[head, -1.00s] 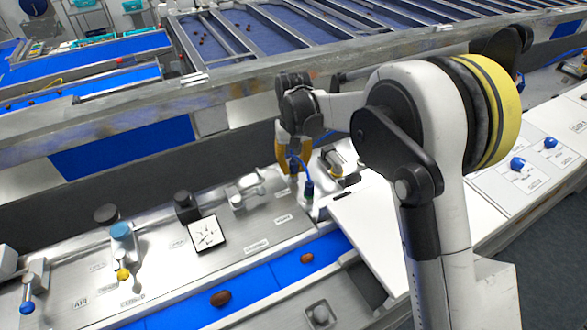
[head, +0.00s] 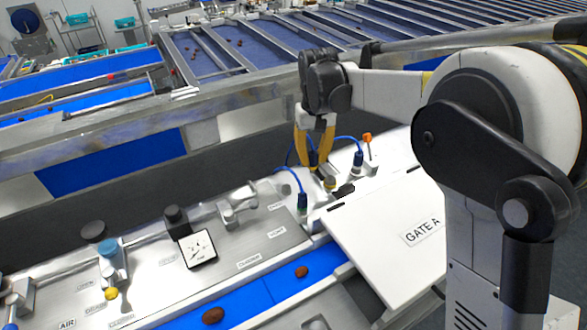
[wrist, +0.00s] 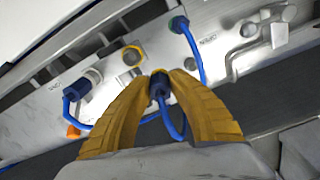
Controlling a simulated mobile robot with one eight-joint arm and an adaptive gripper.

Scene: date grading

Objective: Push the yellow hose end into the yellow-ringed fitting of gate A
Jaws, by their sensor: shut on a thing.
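My gripper (head: 315,155) is shut on a dark blue hose end (wrist: 159,88). A blue hose loops from it behind the fingers in the wrist view. The yellow-ringed fitting (wrist: 132,55) lies just beyond the fingertips, up and left of the held end in the wrist view. In the head view this fitting (head: 330,184) is just below and right of the fingertips. The held end looks apart from it. The white GATE A panel (head: 385,258) is to the right.
Two other blue hose connectors, one with a green band (head: 302,204) and one farther right (head: 358,160), stand on either side of the fitting. An orange-topped post (head: 367,139) stands at the back right. A metal rail (head: 240,88) runs behind. Dates lie on a blue belt (head: 258,298) in front.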

